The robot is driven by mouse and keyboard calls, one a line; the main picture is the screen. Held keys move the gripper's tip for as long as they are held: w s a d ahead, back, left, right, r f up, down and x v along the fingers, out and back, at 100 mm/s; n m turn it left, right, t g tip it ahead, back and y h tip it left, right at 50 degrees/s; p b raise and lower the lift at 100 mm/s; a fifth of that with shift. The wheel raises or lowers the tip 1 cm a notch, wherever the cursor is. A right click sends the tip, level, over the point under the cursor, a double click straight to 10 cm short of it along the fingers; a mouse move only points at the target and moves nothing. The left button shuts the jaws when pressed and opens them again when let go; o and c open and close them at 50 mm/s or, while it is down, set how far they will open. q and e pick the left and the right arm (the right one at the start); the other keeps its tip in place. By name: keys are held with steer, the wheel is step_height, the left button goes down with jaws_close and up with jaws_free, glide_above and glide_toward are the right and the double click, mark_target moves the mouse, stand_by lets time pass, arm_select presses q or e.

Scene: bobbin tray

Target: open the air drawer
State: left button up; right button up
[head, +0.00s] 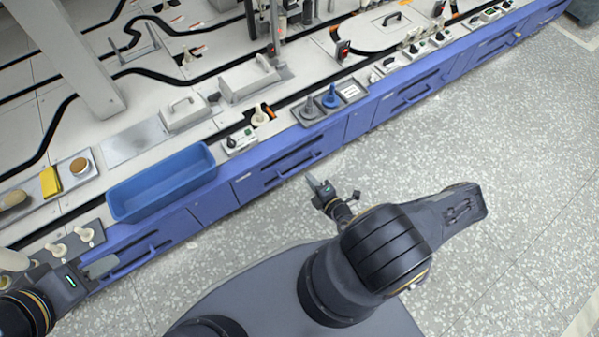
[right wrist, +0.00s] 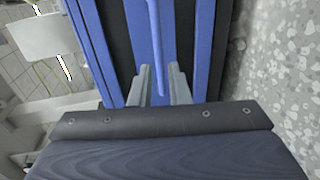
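The long blue machine front holds several drawers with bar handles; I cannot read which one is labelled air. The drawer (head: 275,171) nearest my right gripper looks shut. My right gripper (head: 317,186) is in front of it, over the floor side. In the right wrist view a blue bar handle (right wrist: 158,45) runs between the two spread fingers of the right gripper (right wrist: 162,82); the fingers look apart from it. My left gripper (head: 102,267) is at the lower left, near another drawer (head: 150,246); its finger opening is not clear.
A blue open bin (head: 165,183) sits on the machine's edge at the left. Small switch boxes, grey and blue knobs (head: 331,97) and pale bobbin-like pegs (head: 84,234) stand along the edge. The speckled floor (head: 480,150) to the right is free.

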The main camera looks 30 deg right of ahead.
mark_target(300, 168)
steer(key=b+x, duration=0.2)
steer(key=x, duration=0.5)
steer(key=shift+w, duration=0.1)
steer(key=shift+c, duration=0.4)
jaws_close()
